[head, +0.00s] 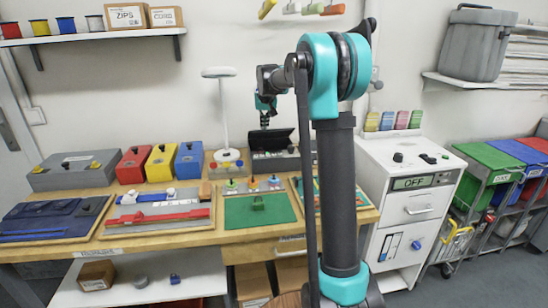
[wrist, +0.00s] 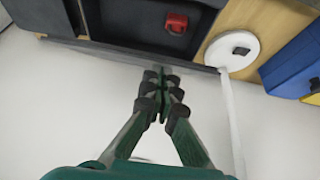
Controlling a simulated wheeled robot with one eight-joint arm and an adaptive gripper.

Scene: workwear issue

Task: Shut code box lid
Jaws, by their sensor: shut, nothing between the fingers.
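The code box (head: 290,160) is a grey box at the back of the wooden bench, partly hidden by my arm. Its dark lid (head: 270,140) stands raised at the back. In the wrist view the lid (wrist: 110,50) shows nearly edge-on as a thin dark strip, with a red piece (wrist: 175,23) in front of it, at the box. My gripper (head: 265,122) is just above and behind the lid, pointing down. In the wrist view its fingertips (wrist: 164,75) are together and empty, on the wall side of the lid. Whether they touch it, I cannot tell.
A white lamp (head: 218,110) stands left of the box; its round base (wrist: 232,48) is close by. Blue (head: 188,160), yellow and red boxes stand farther left. A green mat (head: 270,210) lies in front. The wall is close behind my gripper.

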